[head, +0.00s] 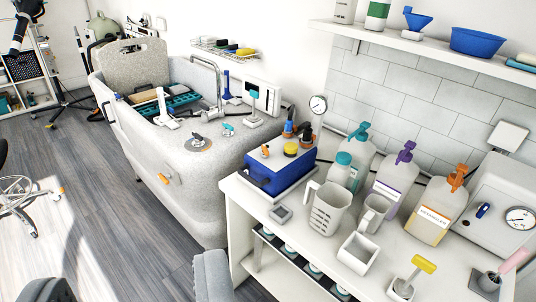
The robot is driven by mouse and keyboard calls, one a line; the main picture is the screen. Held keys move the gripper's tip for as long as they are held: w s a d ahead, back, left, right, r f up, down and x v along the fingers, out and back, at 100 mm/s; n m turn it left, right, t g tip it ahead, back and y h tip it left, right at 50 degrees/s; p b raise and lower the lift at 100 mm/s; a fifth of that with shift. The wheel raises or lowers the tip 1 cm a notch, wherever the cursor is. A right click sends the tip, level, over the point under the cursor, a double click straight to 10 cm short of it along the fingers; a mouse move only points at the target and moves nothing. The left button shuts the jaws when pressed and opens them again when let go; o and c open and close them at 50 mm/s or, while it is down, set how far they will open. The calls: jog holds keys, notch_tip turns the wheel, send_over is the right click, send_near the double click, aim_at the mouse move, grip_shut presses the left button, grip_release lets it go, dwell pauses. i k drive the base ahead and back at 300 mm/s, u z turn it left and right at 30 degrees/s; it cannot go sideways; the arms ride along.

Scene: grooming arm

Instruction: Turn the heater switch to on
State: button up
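A white box with a round gauge (520,218) stands at the right end of the counter. A small blue switch (483,210) sits on its front, left of the gauge. This looks like the heater and its switch, but I see no readable label, and the switch's setting is too small to tell. My gripper (130,278) shows as two grey fingers at the bottom edge, spread wide apart with only floor between them. It is open and empty, well to the left of the white box and touching nothing.
The white counter (232,207) holds a measuring jug (328,208), pump bottles (437,208) and a blue box with knobs (278,168). A yellow-topped lever (424,265) and a pink-handled tool (513,262) stand near the white box. A grey tub (205,175) stands behind.

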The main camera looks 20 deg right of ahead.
aim_at(484, 207)
jog(key=z, duration=0.5)
jog(key=i, duration=0.95)
jog(key=z, duration=1.1)
jog(key=i, duration=0.55)
jog(key=z, duration=0.3)
jog(key=k, duration=0.85)
jog(key=z, duration=0.2)
jog(key=i, duration=0.85)
jog(key=u, duration=0.1)
